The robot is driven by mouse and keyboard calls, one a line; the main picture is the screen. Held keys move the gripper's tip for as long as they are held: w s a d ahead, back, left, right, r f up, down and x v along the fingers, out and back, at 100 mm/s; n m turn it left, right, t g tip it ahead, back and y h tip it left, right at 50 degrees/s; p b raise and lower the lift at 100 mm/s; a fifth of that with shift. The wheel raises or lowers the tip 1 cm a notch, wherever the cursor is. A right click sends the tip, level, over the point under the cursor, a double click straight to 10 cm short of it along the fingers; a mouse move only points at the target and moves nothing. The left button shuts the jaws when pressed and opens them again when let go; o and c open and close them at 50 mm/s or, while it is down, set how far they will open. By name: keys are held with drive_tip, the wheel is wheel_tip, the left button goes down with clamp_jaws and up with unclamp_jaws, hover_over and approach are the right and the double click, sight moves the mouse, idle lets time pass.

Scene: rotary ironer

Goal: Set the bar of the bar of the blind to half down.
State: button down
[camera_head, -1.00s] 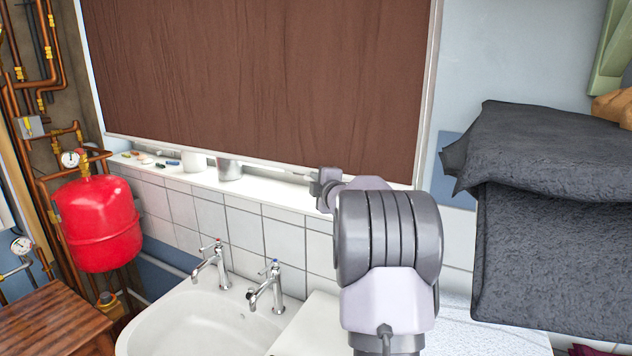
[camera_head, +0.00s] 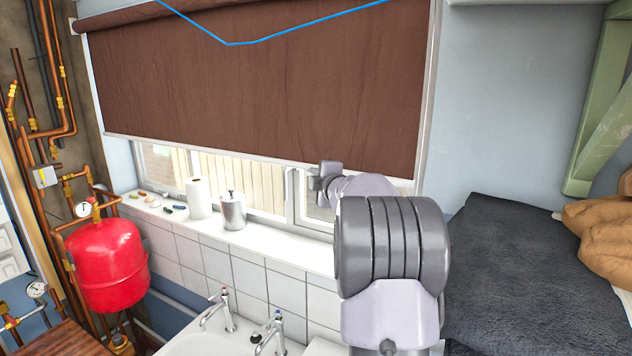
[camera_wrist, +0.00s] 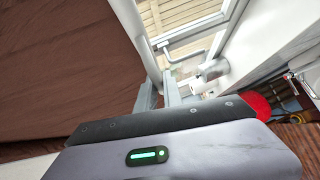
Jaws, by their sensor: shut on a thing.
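The brown blind (camera_head: 250,95) hangs from a roll at the top of the window in the head view. Its pale bottom bar (camera_head: 220,155) sits partway down, with window glass showing below it. My gripper (camera_head: 326,174) is at the right part of the bar, shut on it. In the wrist view the fingers (camera_wrist: 158,92) meet the end-on bar (camera_wrist: 138,38), with the brown cloth to the left. The exact contact is partly hidden by my own wrist.
A white sill (camera_head: 270,243) below holds a paper roll (camera_head: 199,198) and a metal canister (camera_head: 232,211). A window handle (camera_head: 289,186) is near the bar. A red tank (camera_head: 105,265) stands left, dark cloth (camera_head: 515,265) right. A thin blue line (camera_head: 228,44) crosses the upper blind.

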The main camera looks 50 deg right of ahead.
wheel_tip(320, 180, up, 8)
drive_tip(key=p, duration=0.5)
drive_tip(key=shift+r+p, duration=0.1)
drive_tip(key=shift+p, duration=0.2)
drive_tip(key=c, duration=1.5)
unclamp_jaws()
drive_tip(key=b+v, duration=0.2)
drive_tip(key=v, duration=1.5)
drive_tip(key=shift+s+a, duration=0.2)
